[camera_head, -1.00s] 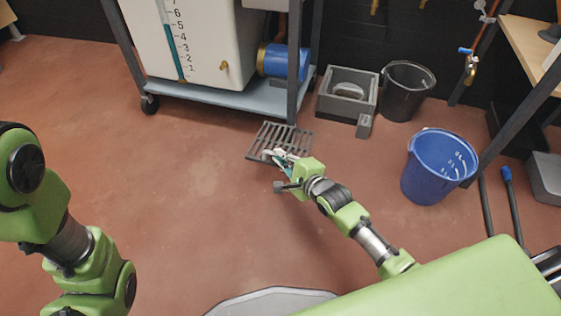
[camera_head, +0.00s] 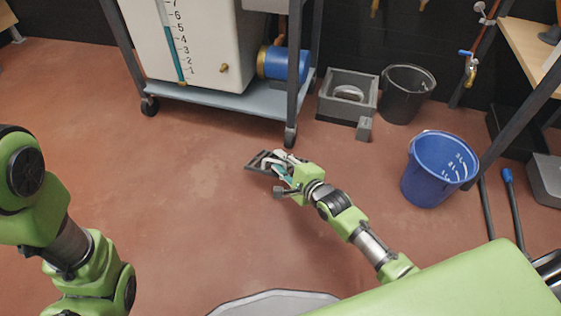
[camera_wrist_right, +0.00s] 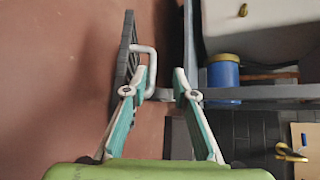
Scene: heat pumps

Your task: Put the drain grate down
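The drain grate (camera_head: 263,161) is a dark slatted plate. In the head view it looks narrow, steeply tilted at my right gripper (camera_head: 277,169). In the right wrist view the grate (camera_wrist_right: 124,62) shows nearly edge-on at the left, with a pale U-shaped handle (camera_wrist_right: 152,68). My right gripper (camera_wrist_right: 160,82) has its fingers apart, with a clear gap between them. Its left fingertip lies at the handle, seemingly within the loop; the right finger touches nothing. I cannot tell whether the grate touches the floor. My left arm shows at the left, its gripper out of view.
A wheeled cart (camera_head: 215,98) carries a white tank (camera_head: 205,50). A grey box (camera_head: 347,97), a black bucket (camera_head: 407,95) and a blue bucket (camera_head: 437,170) stand to the right. The red floor (camera_head: 180,210) left of the gripper is clear.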

